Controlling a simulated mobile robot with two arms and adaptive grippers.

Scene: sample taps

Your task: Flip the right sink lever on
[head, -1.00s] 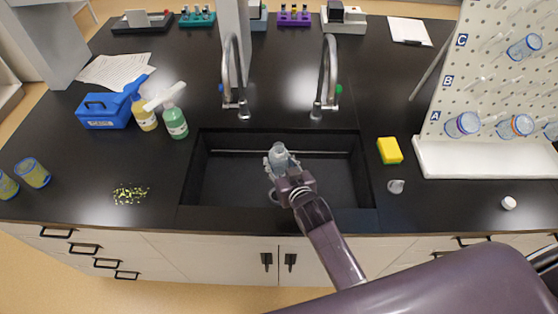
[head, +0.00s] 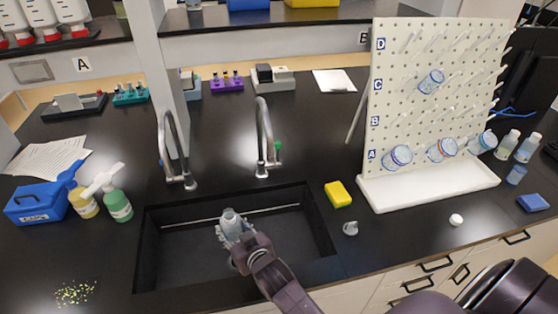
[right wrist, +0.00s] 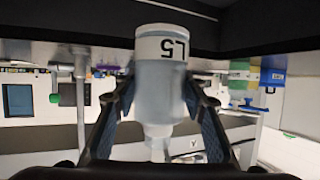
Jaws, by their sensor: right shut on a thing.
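The sink (head: 290,205) is a black basin set in the dark counter. Two curved metal taps stand behind it. The right tap (head: 265,130) has a small lever with a green mark (head: 277,147) on its right side. The left tap (head: 168,140) stands behind the sink's left part. My right gripper (head: 233,232) is over the basin, in front of and below the right tap, shut on a clear bottle (head: 230,217). In the right wrist view the bottle (right wrist: 162,75) sits between both fingers, with its L5 label upside down in the picture. My left gripper is not in view.
A yellow sponge (head: 338,195) and a small clear item (head: 350,228) lie right of the sink. A white pegboard rack (head: 425,189) stands further right. Spray bottles (head: 117,205) and a blue case (head: 36,203) stand left.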

